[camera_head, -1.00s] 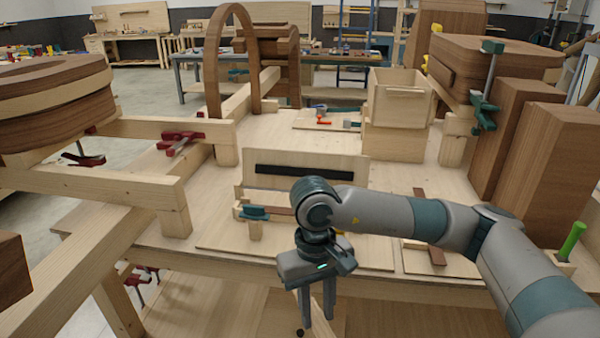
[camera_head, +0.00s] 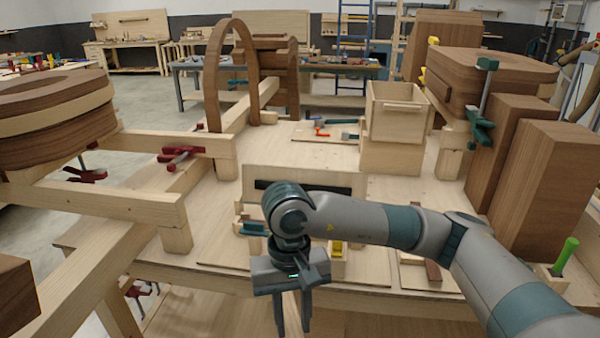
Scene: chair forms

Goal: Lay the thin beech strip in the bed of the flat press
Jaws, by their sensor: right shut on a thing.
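My right gripper (camera_head: 292,318) reaches in from the right and points downward in front of the table's front edge. My left gripper is not in view.
A wooden box (camera_head: 397,112) stands behind the panel. Tall dark blocks (camera_head: 540,185) and a green-handled tool (camera_head: 566,252) stand at the right. Beech rails with a red clamp (camera_head: 180,156) fill the left. Part of a dark strip (camera_head: 432,270) shows below my forearm.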

